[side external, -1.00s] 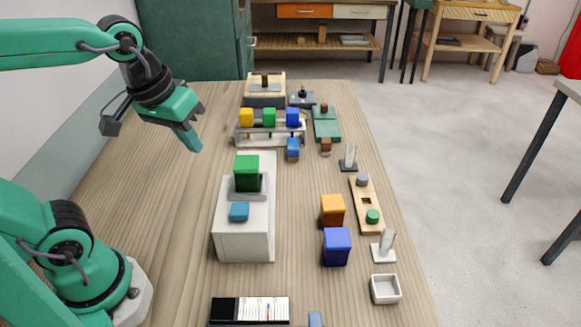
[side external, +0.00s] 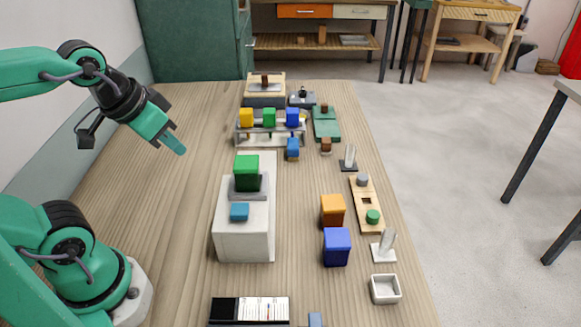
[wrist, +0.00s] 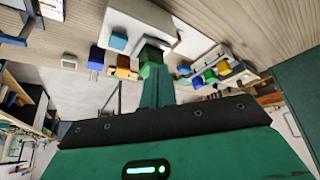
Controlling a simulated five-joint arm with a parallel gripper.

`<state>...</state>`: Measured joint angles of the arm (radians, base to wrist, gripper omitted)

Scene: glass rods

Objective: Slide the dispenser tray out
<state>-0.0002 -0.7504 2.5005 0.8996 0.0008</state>
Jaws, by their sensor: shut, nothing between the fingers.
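The dispenser appears to be the white box (side external: 243,236) on the table in the side external view. A grey tray-like piece (side external: 247,194) shows at its upper part, with a green block (side external: 246,172) on it. A small teal block (side external: 239,212) sits on the box top in front of the grey piece. My gripper (side external: 175,144) is shut and empty, in the air to the left of the box and apart from it. In the wrist view, my gripper (wrist: 157,88) partly overlaps the green block (wrist: 150,52), and the white box (wrist: 143,22) is behind it.
A rack (side external: 270,134) with yellow, green and blue blocks stands behind the box. An orange container (side external: 333,210) and a blue container (side external: 337,246) stand to its right. A small white tray (side external: 385,289) is at the front right.

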